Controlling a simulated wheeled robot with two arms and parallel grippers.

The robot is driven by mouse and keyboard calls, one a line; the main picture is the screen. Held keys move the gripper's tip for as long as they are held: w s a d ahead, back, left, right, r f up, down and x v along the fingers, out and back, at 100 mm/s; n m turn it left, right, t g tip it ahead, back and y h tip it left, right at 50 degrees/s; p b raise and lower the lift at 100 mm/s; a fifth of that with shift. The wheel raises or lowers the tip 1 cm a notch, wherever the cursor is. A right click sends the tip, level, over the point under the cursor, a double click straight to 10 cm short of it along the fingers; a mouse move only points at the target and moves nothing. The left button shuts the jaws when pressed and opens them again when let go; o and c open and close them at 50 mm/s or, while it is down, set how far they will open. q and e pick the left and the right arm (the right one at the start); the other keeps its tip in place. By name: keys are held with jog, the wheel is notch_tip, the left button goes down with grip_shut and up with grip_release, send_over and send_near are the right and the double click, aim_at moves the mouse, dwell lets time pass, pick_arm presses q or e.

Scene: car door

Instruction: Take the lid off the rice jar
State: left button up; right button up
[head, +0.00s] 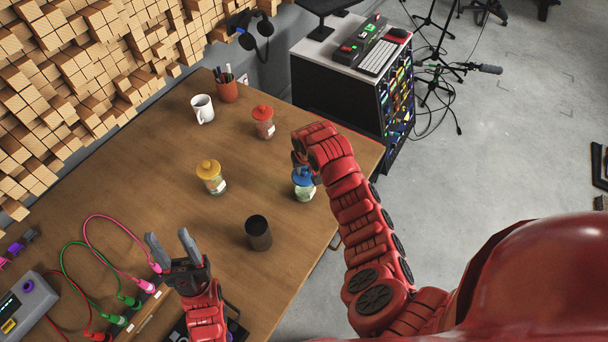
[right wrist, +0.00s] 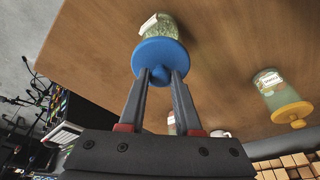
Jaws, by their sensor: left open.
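Three lidded glass jars stand on the wooden table: a yellow-lidded jar (head: 211,177), a red-lidded jar (head: 263,122) and a blue-lidded jar (head: 304,185). I cannot read which is rice. My right gripper (right wrist: 161,76) is at the blue lid (right wrist: 160,56), its fingers on both sides of the knob; I cannot tell whether they press on it. The blue lid sits on its jar, which has greenish contents. In the head view my right arm hides part of it. The yellow-lidded jar also shows in the right wrist view (right wrist: 274,92). My left gripper (head: 170,240) is open and empty.
A dark cup (head: 258,233) stands between my left gripper and the blue-lidded jar. A white mug (head: 202,108) and a pen pot (head: 227,90) stand at the back. Cables and plugs (head: 117,320) lie at the left front. The table's right edge is near the blue-lidded jar.

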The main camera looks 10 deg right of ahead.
grip_shut()
